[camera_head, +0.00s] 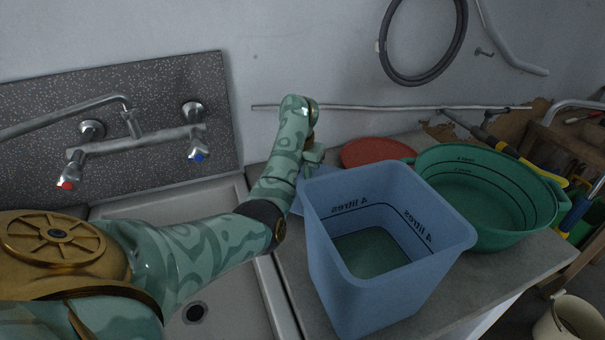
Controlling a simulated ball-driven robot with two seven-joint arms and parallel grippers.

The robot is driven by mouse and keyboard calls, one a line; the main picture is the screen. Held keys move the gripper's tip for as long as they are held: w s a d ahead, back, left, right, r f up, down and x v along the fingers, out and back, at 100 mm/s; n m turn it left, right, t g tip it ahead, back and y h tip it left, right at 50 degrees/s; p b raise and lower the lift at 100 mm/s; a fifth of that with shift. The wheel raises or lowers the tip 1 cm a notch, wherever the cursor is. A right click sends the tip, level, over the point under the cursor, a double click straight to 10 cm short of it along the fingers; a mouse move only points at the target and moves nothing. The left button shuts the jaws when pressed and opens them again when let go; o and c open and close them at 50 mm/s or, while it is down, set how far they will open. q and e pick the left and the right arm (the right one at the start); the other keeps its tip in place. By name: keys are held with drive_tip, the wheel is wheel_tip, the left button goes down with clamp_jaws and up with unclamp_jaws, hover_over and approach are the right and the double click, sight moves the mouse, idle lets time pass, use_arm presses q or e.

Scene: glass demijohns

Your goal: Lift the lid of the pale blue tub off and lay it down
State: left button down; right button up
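The pale blue tub (375,285) stands on the grey worktop, right of the sink. Its top is open and I see inside to the bottom, with "4 litres" marks on the inner walls. A flat pale blue piece (297,200), apparently the lid, shows behind the tub's left side, mostly hidden by the tub and my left arm. My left gripper (313,160) is just behind the tub's far left corner, above that piece. Its fingers are small and partly hidden, so I cannot tell whether they are open or touching the lid. My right gripper is not in view.
A green round tub (480,195) stands close to the right of the blue tub. A red disc (378,152) lies behind them. The sink (180,205) with taps is at left. A pale bucket (570,318) stands at lower right.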

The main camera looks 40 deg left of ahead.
use_arm(q)
drive_tip(key=shift+f+b, duration=0.55)
drive_tip(key=shift+f, duration=0.45)
idle(0.3)
drive_tip(key=c, duration=1.3)
unclamp_jaws()
drive_tip(key=shift+o, duration=0.2)
drive_tip(key=shift+r, duration=0.1)
wheel_tip(320, 180, up, 16)
drive_tip(key=s+p, duration=0.2)
drive_tip(key=p, duration=0.6)
drive_tip(key=shift+d, duration=0.25)
